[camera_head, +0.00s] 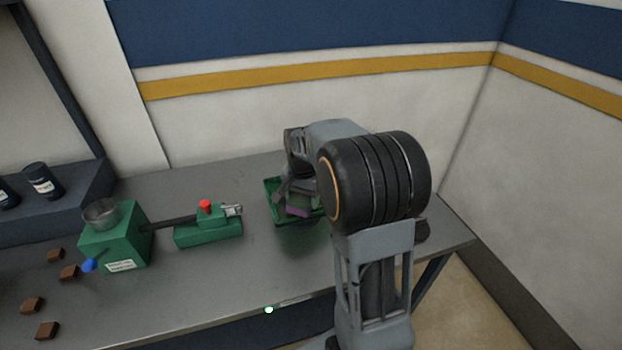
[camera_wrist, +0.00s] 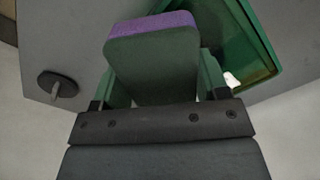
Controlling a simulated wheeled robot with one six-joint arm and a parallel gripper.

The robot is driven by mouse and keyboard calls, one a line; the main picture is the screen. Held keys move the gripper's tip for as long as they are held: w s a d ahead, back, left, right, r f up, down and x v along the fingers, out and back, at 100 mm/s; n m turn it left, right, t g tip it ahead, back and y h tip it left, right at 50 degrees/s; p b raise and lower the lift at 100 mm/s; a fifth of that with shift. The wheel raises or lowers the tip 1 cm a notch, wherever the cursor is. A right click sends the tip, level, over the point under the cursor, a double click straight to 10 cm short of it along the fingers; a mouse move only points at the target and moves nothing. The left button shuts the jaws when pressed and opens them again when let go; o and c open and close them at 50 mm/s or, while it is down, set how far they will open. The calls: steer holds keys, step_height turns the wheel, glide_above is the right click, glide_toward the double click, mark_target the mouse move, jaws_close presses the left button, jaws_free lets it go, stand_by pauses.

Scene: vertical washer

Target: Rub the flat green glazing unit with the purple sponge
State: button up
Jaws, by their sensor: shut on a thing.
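My gripper (camera_wrist: 158,85) is shut on the purple sponge (camera_wrist: 168,20), a block with a purple layer and a thick dark green layer. In the head view, the sponge (camera_head: 298,211) shows as a small purple patch below the gripper. The flat green glazing unit (camera_wrist: 262,28) appears as a green frame around a dark panel at the upper right of the wrist view, beside the sponge. In the head view its green frame (camera_head: 270,187) lies on the bench under my gripper, partly hidden by my arm. I cannot tell whether the sponge touches it.
Left on the grey bench (camera_head: 190,285) are a green box (camera_head: 117,242) with a metal bowl, a green block with a red knob (camera_head: 205,206), and several brown pieces (camera_head: 46,330). A dark oval piece (camera_wrist: 57,84) with a pin shows in the wrist view. A wall stands behind.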

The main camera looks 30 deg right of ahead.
steer(key=shift+r+p, duration=1.95)
steer(key=shift+r, duration=0.9)
